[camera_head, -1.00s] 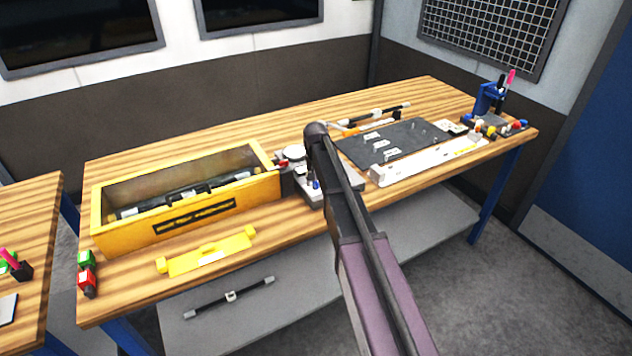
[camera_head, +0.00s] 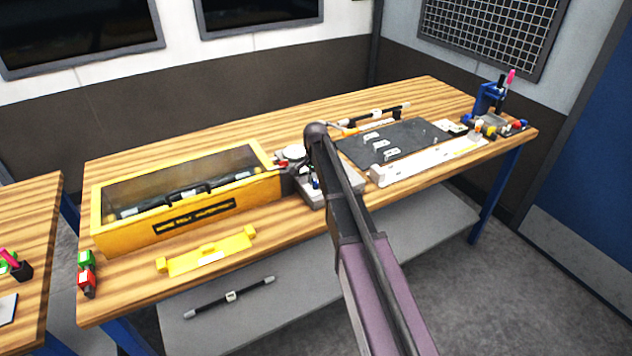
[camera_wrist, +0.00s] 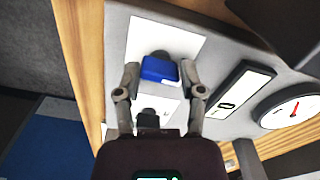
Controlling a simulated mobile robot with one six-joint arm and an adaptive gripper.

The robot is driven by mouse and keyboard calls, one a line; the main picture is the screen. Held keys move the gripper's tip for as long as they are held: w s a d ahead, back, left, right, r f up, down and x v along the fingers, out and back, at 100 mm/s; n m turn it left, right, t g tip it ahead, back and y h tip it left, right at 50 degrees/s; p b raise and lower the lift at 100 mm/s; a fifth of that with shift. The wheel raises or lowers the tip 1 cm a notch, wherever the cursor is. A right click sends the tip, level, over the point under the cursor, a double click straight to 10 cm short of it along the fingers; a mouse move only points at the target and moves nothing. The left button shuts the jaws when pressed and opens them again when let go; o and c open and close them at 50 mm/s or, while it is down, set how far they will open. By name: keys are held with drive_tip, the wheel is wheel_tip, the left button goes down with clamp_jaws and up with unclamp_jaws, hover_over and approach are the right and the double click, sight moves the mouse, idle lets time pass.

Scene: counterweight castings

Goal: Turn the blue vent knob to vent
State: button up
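The blue vent knob (camera_wrist: 159,68) sits on a white label patch of a grey panel in the wrist view. My gripper (camera_wrist: 160,72) has one finger on each side of the knob, with a narrow gap seeming to show at both sides. Whether a finger touches it is hard to tell. A small blue spot that looks like the knob (camera_head: 315,183) shows on the grey unit (camera_head: 345,188) in the head view. My arm hides part of that unit and most of the gripper there.
A round dial with a red needle (camera_wrist: 293,110) and a white display (camera_wrist: 240,92) are right of the knob. A small black part (camera_wrist: 148,116) lies below it. A yellow box (camera_head: 120,238) stands left of the unit, and a dark mat (camera_head: 405,143) lies right.

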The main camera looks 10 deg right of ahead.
drive_tip(key=m, duration=0.3)
drive_tip(key=shift+m, duration=0.4)
wheel_tip(320, 180, up, 14)
drive_tip(key=p, duration=1.4)
drive_tip(key=s+f+n+b, duration=0.4)
drive_tip(key=s+f+b, duration=0.2)
drive_tip(key=s, duration=0.4)
drive_tip(key=s+f+n+b, duration=0.5)
drive_tip(key=s+f+b, duration=0.1)
drive_tip(key=s, duration=0.4)
drive_tip(key=s+f+n+b, duration=0.5)
drive_tip(key=s+f+b, duration=0.1)
drive_tip(key=s, duration=0.4)
drive_tip(key=shift+d+f, duration=0.15)
drive_tip(key=shift+f, duration=0.05)
drive_tip(key=shift+r, duration=0.1)
wheel_tip(320, 180, up, 18)
drive_tip(key=n+p, duration=0.3)
drive_tip(key=p, duration=1.5)
hover_over(316, 181)
drive_tip(key=shift+w+r, duration=0.1)
drive_tip(key=shift+r, duration=0.05)
